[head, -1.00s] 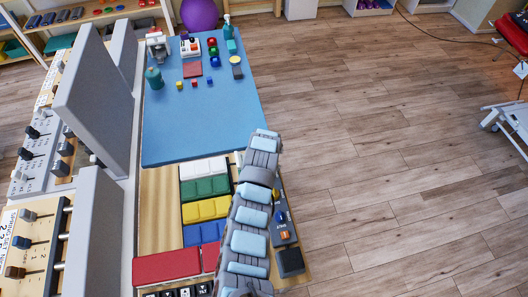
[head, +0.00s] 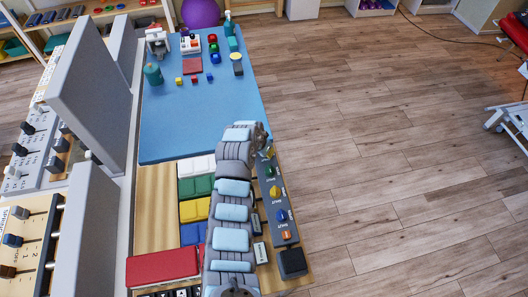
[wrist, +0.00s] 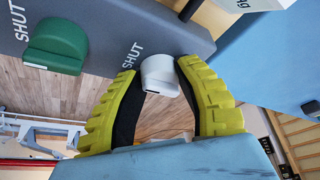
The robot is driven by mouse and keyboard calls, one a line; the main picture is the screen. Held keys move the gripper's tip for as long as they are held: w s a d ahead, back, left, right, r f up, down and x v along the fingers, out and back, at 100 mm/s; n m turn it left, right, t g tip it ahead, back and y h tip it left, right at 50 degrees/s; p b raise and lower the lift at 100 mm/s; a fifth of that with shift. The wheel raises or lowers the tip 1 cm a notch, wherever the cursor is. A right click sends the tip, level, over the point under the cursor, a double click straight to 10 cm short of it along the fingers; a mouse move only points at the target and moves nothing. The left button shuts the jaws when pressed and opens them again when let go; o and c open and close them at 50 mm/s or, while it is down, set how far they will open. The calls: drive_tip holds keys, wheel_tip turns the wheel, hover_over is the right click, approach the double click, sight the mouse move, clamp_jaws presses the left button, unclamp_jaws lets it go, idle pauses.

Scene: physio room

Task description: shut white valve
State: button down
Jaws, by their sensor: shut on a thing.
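The white valve (wrist: 157,70) is in the middle of the wrist view, at the edge of its grey panel (wrist: 110,22). My gripper (wrist: 160,84) has its two yellow-green fingers with dark pads on either side of the white valve and is shut on it. A SHUT label is printed on the panel near it. The green valve (wrist: 55,45) is to the left, with its own SHUT label. In the head view my arm hides the white valve, and the panel (head: 284,226) shows right of the arm. I cannot tell how far the white valve is turned.
Further down the panel are yellow (head: 275,191), blue (head: 281,214) and orange (head: 286,235) valves. Coloured blocks and a red pad (head: 162,267) lie left of my arm. The blue mat (head: 195,120) beyond is mostly clear. Upright grey boards (head: 85,75) stand at left.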

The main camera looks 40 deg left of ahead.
idle(0.4)
drive_tip(key=c, duration=0.6)
unclamp_jaws()
drive_tip(key=shift+f, duration=0.1)
drive_tip(key=shift+v, duration=6.05)
